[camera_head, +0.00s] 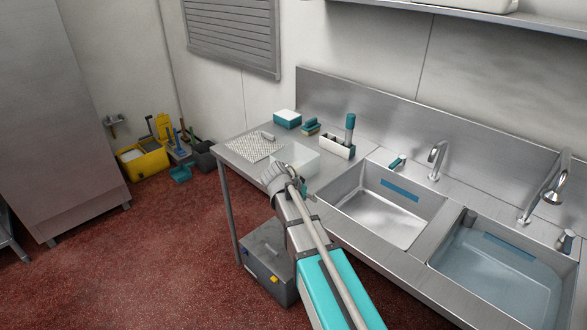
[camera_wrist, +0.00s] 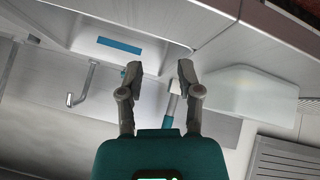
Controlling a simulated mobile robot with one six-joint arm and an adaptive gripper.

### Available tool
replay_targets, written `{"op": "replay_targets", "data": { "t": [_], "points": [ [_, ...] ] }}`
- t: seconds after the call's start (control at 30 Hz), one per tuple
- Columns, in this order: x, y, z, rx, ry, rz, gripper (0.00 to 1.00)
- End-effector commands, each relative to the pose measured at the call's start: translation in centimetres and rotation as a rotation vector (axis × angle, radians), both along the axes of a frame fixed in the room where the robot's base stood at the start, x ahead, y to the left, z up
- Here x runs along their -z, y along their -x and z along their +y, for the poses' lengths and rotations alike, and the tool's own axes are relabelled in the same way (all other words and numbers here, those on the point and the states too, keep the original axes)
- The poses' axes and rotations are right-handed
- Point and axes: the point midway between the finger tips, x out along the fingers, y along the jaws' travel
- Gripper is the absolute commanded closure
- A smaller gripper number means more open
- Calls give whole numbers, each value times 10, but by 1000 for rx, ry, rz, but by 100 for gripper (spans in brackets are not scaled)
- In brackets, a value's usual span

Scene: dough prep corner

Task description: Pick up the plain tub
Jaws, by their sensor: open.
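The plain tub (camera_head: 298,157) is a whitish, translucent, open box on the steel counter, left of the sinks in the head view. My arm hides part of its near side. In the wrist view the tub (camera_wrist: 262,95) is on the right, beyond the right finger. My gripper (camera_wrist: 162,72) is open, with nothing between its fingertips. It is apart from the tub in the wrist view. In the head view my wrist and arm mostly hide the gripper, near the counter's front edge.
A caddy (camera_head: 338,148) with a teal-topped bottle stands right of the tub. A patterned mat (camera_head: 245,147), a teal-and-white box (camera_head: 287,119) and sponges (camera_head: 311,127) lie left and behind. The empty sink (camera_head: 375,217) and water-filled sink (camera_head: 490,275) are to the right.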

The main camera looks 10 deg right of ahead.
Motion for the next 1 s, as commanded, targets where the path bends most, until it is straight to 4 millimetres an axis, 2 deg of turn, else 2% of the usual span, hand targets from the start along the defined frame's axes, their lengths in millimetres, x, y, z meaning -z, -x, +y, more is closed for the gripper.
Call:
{"op": "replay_targets", "data": {
  "t": [0.03,0.2,0.4,0.57,1.0],
  "points": [
    [-5,-26,9,24,32,-63,54],
    [-29,-78,32,100,115,-293,54],
    [-49,-114,54,135,157,-478,54],
    [-56,-123,62,142,164,-536,54],
    [-55,-124,60,143,165,-540,54]
  ]
}}
